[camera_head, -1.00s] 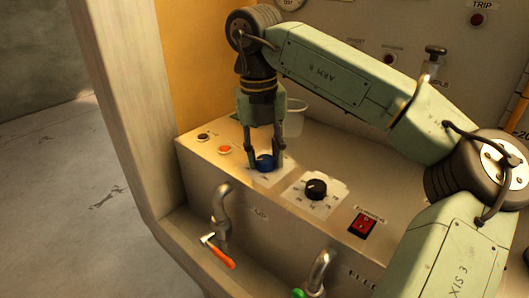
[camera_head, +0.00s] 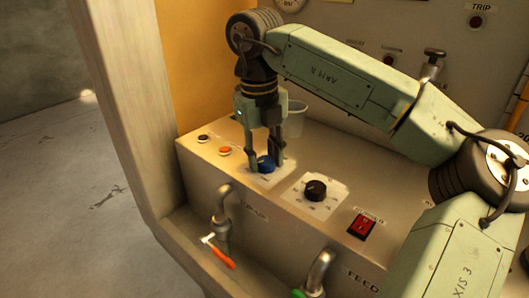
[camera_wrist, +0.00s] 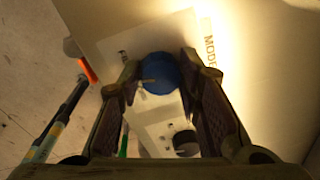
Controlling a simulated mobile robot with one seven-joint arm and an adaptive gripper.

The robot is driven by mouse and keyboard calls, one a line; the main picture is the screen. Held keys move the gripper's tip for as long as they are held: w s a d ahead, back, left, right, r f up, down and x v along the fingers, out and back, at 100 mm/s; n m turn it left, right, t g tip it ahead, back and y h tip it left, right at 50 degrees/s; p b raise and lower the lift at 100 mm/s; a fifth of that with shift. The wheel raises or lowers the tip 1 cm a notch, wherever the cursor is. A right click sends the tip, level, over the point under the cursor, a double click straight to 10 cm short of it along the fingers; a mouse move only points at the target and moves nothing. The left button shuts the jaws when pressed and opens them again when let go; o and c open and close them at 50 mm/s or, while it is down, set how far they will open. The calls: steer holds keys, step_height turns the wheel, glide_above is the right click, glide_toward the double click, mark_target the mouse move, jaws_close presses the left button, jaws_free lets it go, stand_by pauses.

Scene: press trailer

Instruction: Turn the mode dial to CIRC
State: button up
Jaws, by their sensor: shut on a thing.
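The blue mode dial (camera_head: 265,163) sits on a pale label plate on the sloped panel. My gripper (camera_head: 265,165) points down with a finger on each side of the dial and is shut on it. In the wrist view the blue dial (camera_wrist: 163,73) shows between the two fingertips, with a pointer line towards the left. The label plate (camera_wrist: 120,45) reads "MODE" at its right; a partly covered word starting with "F" is at its left. The word CIRC cannot be made out.
A black knob (camera_head: 315,190) on its own plate and a red rocker switch (camera_head: 362,226) lie to the right. An orange button (camera_head: 225,151) and a black button (camera_head: 203,138) are to the left. A pale cup (camera_head: 294,119) stands behind my gripper. Taps (camera_head: 222,208) project below the panel.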

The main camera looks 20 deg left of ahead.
mark_target(263, 163)
steer(key=n, duration=0.5)
steer(key=shift+s+n+p, duration=0.1)
steer(key=shift+n+p, duration=0.2)
steer(key=shift+p, duration=0.05)
steer(key=n, duration=0.4)
steer(key=shift+s+n+y, duration=0.1)
steer(key=shift+n+y, duration=0.3)
steer(key=o, duration=1.1)
steer(key=shift+o, duration=0.2)
step_height(263, 163, up, 12)
steer(key=shift+s, duration=0.4)
steer(key=shift+d, duration=0.1)
